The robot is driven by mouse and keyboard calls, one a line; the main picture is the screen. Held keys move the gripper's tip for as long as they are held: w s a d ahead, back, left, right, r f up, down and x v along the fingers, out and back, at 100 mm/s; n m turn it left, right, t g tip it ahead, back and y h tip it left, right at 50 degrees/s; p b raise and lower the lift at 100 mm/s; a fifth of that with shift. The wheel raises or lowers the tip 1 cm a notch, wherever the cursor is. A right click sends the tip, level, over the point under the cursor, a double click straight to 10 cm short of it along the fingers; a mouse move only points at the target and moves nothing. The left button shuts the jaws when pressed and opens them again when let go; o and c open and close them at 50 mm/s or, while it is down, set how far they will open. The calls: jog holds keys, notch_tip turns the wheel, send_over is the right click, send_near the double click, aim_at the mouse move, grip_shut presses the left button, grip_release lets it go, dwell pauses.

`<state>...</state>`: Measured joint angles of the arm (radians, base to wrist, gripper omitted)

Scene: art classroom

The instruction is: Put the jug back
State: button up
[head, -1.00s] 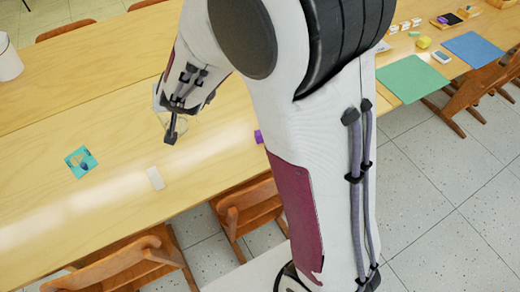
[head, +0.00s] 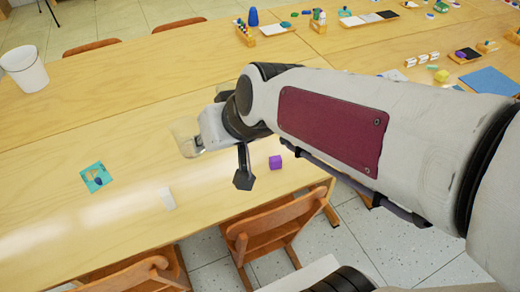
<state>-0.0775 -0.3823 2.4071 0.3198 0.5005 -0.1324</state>
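A clear, see-through vessel (head: 187,138), which looks like the jug, is on or just above the near table, left of my wrist. Its outline is faint and partly covered by my arm. My gripper (head: 209,130) is at the vessel's right side, seen from behind and above. Its fingertips are not clear, so I cannot tell whether it grips the vessel. A teal card (head: 96,177) with a small dark picture on it lies flat on the table, left of and nearer than the vessel.
A white bucket (head: 25,70) stands at the far left. Wooden chairs (head: 262,228) line the near edge. Trays and small items fill the back right. The table left of the card is clear.

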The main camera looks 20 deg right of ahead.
jog(key=s+d+h, duration=0.1)
jog(key=s+d, duration=0.2)
jog(key=s, duration=0.4)
jog(key=s+d+g+h, duration=0.1)
jog(key=s+d, duration=0.2)
jog(key=s, duration=0.3)
jog(key=shift+s+d, duration=0.35)
jog(key=shift+d, duration=0.05)
